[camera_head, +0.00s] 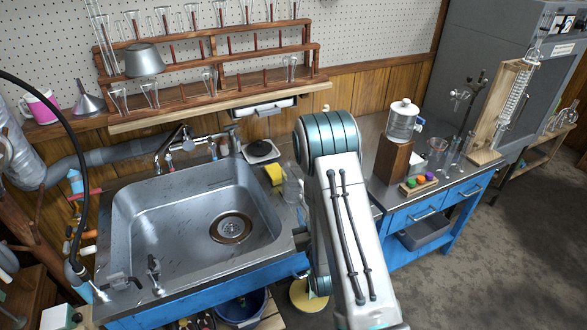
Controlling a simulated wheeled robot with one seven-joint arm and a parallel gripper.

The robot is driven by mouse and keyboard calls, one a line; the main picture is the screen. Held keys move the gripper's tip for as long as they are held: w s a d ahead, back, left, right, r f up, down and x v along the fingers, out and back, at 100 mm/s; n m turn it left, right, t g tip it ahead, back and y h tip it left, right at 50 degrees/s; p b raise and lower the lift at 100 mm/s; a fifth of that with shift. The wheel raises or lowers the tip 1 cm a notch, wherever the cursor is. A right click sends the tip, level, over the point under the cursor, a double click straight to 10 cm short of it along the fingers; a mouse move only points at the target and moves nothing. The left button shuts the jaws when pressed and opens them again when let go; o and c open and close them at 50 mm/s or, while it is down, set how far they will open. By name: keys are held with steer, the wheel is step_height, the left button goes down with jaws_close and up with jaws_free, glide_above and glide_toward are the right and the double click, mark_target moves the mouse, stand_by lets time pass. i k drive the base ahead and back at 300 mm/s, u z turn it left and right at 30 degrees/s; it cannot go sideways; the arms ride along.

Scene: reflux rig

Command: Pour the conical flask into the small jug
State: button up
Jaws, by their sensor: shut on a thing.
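My arm rises through the middle of the view and hides most of my gripper (301,238). Only a dark part of it shows at the arm's left side, by the sink's right rim. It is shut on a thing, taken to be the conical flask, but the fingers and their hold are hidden. A clear glass vessel (292,187) shows just above it, right of the sink and beside the yellow sponge. I cannot tell whether this glass is the flask or the small jug. No liquid stream can be made out.
The steel sink (150,235) with its tap (178,145) fills the left. A wooden rack (215,60) with glassware stands behind. On the right bench are a wooden block (393,158) bearing a glass jar, a tray of coloured stoppers (418,184) and a clear beaker (437,150).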

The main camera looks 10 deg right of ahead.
mark_target(297, 187)
steer(key=k, duration=1.3)
steer(key=z, duration=0.65)
steer(key=i, duration=1.5)
steer(key=u, duration=0.6)
steer(key=i, duration=0.5)
